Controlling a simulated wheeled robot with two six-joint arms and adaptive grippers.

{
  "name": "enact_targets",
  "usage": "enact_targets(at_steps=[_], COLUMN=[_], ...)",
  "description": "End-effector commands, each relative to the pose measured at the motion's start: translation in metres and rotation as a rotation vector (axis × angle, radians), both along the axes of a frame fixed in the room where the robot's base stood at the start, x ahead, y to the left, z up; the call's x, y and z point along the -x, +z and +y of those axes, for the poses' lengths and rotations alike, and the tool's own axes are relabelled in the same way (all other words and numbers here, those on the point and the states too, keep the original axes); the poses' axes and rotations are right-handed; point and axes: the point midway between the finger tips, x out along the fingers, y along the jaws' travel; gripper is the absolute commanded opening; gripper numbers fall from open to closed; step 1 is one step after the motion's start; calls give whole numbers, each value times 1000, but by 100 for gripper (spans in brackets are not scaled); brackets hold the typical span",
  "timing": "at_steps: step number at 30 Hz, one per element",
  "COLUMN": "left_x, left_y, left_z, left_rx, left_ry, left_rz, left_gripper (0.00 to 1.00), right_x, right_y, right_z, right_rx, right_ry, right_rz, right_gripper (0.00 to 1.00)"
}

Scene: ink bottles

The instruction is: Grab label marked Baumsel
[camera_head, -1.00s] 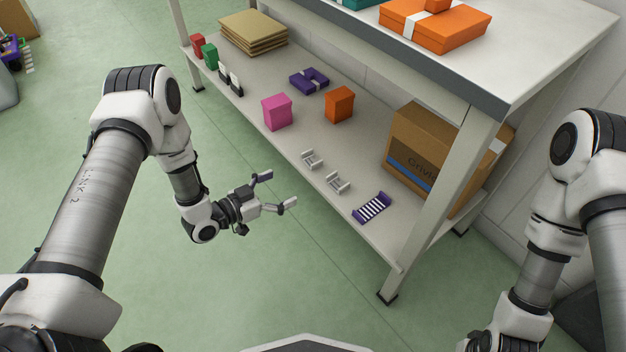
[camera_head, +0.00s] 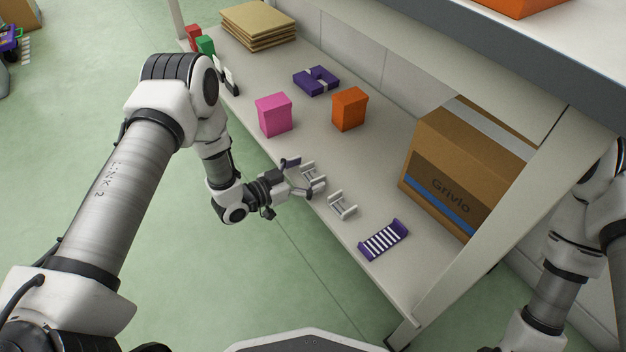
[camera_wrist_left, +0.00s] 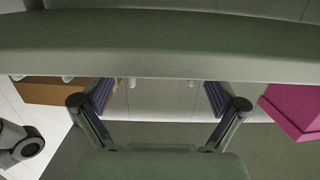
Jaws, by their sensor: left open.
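No label reading Baumsel is legible in any view. My left gripper (camera_head: 305,176) is open at the front edge of the lower shelf (camera_head: 365,165), its fingers spread near a small white rack (camera_head: 312,172). One finger partly overlaps this rack in the picture; I cannot tell whether they touch. A second white rack (camera_head: 342,206) stands nearer, apart from the gripper. In the left wrist view the left gripper (camera_wrist_left: 158,105) has nothing visible between its fingers. My right gripper is out of view; only part of that arm shows.
A pink box (camera_head: 274,116), an orange box (camera_head: 349,109) and a purple ribboned item (camera_head: 316,81) stand behind. A purple striped rack (camera_head: 383,240) lies nearer. Flat cardboard (camera_head: 258,25) lies far left.

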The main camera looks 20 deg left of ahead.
Motion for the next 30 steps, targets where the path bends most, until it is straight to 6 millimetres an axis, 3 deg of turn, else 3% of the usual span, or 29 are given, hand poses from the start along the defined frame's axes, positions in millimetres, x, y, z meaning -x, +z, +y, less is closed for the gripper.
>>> enact_targets(at_steps=[2,9,15,30], left_x=[-9,-12,-12,-13], left_y=[-5,-1,-1,4], left_z=[-7,-9,-9,-9], left_rx=[-1,0,0,0], left_ry=[-1,1,1,1], left_rz=[-3,0,0,0], left_gripper=[96,96,50,50], right_x=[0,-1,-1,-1], right_y=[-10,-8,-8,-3], right_z=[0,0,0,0], right_rx=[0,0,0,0], right_ry=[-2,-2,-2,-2], right_rz=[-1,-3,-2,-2], right_gripper=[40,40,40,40])
